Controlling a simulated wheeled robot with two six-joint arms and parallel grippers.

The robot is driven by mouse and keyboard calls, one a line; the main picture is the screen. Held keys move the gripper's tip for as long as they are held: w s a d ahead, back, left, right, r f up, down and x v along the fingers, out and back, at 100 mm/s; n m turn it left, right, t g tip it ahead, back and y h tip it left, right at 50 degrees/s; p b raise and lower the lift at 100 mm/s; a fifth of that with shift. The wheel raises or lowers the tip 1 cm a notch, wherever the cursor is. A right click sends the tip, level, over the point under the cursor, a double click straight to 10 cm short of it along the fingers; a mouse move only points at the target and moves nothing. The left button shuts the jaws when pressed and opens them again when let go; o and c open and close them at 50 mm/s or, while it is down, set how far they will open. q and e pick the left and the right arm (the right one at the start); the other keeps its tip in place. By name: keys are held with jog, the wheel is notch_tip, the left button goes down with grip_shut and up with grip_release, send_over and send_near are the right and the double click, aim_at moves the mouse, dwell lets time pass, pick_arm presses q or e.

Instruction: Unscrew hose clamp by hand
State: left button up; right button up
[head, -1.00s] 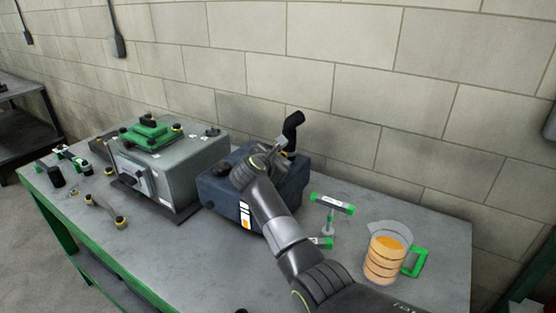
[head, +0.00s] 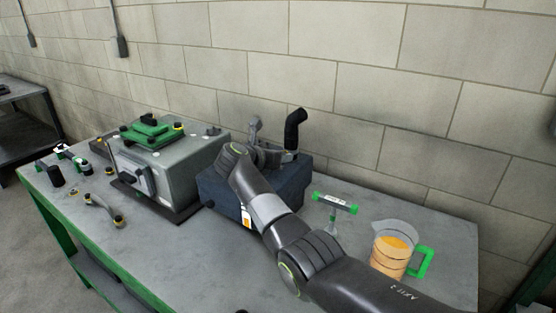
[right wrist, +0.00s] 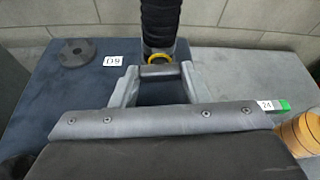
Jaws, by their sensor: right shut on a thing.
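A black ribbed hose (head: 294,130) stands upright on the dark blue block (head: 225,193) and bends over at its top. It also shows in the right wrist view (right wrist: 160,22), with a yellow ring (right wrist: 161,57) around its foot. My right gripper (right wrist: 158,72) is at the hose's foot, its two grey fingers on either side of a short grey bar, which I take for part of the hose clamp (right wrist: 158,70). The jaws are shut on it. In the head view my right arm hides most of this spot. My left gripper is not in view.
A grey housing with a green top part (head: 151,131) stands left of the blue block. A jug of orange liquid (head: 389,253) and a green-ended T-handle tool (head: 335,204) stand on the right. Several small parts lie at the left. A block wall runs behind the bench.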

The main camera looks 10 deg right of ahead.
jog(key=shift+r, duration=0.1)
dwell(0.4)
jog(key=o, duration=1)
jog(key=shift+s+a+r, duration=0.1)
jog(key=shift+s+a, duration=0.25)
jog(key=shift+a, duration=0.15)
jog(key=shift+b+v, duration=2.25)
jog(key=shift+v, duration=5.75)
jog(key=shift+w+r, duration=0.1)
jog(key=shift+r, duration=0.1)
